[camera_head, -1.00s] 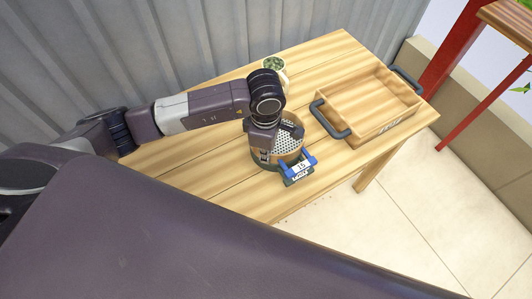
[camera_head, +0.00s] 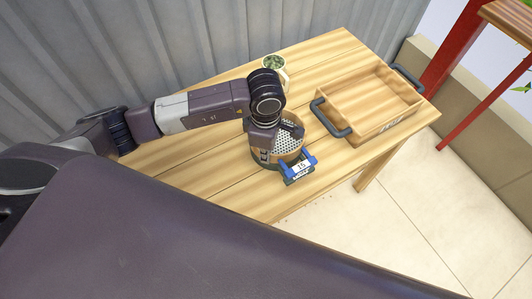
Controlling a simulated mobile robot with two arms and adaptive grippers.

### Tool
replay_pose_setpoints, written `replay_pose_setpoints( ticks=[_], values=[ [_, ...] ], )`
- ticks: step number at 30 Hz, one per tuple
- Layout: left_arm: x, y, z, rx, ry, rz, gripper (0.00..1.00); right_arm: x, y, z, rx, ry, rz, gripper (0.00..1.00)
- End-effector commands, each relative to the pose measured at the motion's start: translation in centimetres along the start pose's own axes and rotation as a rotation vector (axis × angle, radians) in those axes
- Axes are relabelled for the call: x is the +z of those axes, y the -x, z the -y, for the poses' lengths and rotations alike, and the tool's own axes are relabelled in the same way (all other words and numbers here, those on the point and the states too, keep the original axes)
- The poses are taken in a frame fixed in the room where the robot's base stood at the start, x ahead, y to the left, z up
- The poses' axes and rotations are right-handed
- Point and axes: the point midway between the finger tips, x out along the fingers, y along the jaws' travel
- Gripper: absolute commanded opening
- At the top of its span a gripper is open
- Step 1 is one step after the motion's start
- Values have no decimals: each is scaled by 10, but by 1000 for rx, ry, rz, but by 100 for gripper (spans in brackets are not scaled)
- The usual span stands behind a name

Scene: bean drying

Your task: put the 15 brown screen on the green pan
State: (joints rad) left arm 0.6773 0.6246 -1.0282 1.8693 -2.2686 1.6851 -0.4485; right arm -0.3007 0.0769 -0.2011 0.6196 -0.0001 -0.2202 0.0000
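The brown screen (camera_head: 288,143) is a round sieve with a pale perforated mesh and a wooden-coloured wall. It sits at the front middle of the wooden table, with a front tag marked 15 (camera_head: 302,167). A dark green rim, which looks like the green pan (camera_head: 254,160), shows under it at the lower left. Most of the pan is hidden, so whether the screen is fully seated is unclear. My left gripper (camera_head: 300,166) reaches over the screen, its two blue fingertips apart on either side of the tag. Whether they clamp it is unclear. My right gripper is out of view.
A wooden tray (camera_head: 345,95) with dark handles stands on the right of the table (camera_head: 220,185). A light cup with green contents (camera_head: 285,73) stands behind my wrist. A corrugated wall (camera_head: 190,45) borders the back. The table's left part is clear.

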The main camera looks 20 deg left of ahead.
Motion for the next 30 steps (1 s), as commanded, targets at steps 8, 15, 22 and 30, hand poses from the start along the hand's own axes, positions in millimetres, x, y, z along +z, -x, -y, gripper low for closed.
replay_pose_setpoints(
  ticks=[8,15,22,30],
  values=[
    [0,-2,0,2,0,1,0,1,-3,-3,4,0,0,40],
    [0,-3,0,1,0,1,25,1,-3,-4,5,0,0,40],
    [0,-3,0,-1,0,0,25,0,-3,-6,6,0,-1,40],
    [0,29,-2,5,-2,2,25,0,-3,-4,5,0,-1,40]
  ],
)
